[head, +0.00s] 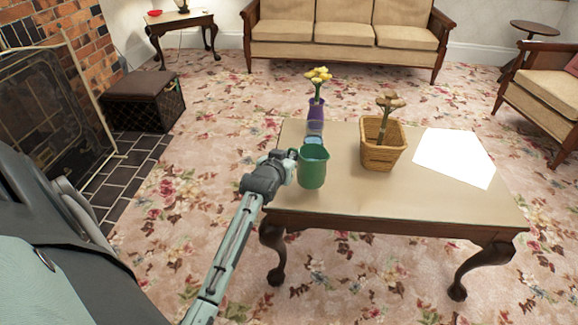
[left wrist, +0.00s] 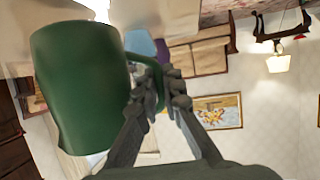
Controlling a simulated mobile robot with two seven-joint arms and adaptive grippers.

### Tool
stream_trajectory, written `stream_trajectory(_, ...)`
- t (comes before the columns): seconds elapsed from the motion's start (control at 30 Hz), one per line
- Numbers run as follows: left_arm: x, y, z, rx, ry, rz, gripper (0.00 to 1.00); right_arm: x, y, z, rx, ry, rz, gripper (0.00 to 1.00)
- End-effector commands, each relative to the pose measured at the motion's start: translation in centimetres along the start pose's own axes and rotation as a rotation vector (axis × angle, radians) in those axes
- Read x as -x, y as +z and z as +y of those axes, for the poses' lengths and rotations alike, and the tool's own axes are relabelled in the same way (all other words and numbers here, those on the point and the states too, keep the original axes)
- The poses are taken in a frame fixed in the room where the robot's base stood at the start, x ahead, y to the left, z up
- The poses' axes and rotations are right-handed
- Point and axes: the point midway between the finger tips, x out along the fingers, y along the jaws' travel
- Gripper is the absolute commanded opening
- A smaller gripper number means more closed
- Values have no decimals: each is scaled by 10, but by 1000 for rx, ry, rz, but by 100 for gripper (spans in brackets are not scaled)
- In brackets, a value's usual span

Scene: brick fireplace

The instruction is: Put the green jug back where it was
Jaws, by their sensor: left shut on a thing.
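The green jug (head: 313,168) is upright at the left end of the coffee table (head: 390,205), near its front edge. I cannot tell if its base touches the tabletop. My left gripper (head: 291,158) is at the jug's left side. In the left wrist view the jug (left wrist: 82,88) fills the left part, and the left gripper's fingers (left wrist: 160,85) are closed on its handle. My right gripper is in neither view.
Just behind the jug are a blue cup (head: 313,141) and a purple vase (head: 316,108) with yellow flowers. A wicker basket (head: 380,155) with a plant stands to the right. A white sheet (head: 455,158) lies farther right. The table's front middle is clear.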

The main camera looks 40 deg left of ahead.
Motion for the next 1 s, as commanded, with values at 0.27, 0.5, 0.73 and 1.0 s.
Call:
stream_trajectory(0.27, -13, 31, -1, 1, 0, 2, 0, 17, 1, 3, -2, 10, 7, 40)
stream_trajectory(0.5, -12, 30, -1, 1, 0, 3, 0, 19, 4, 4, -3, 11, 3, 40)
stream_trajectory(0.73, -13, 35, -1, 0, 0, -2, 23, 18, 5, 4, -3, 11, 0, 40)
stream_trajectory(1.0, -13, 35, -1, 0, 0, -2, 28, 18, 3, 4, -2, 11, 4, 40)
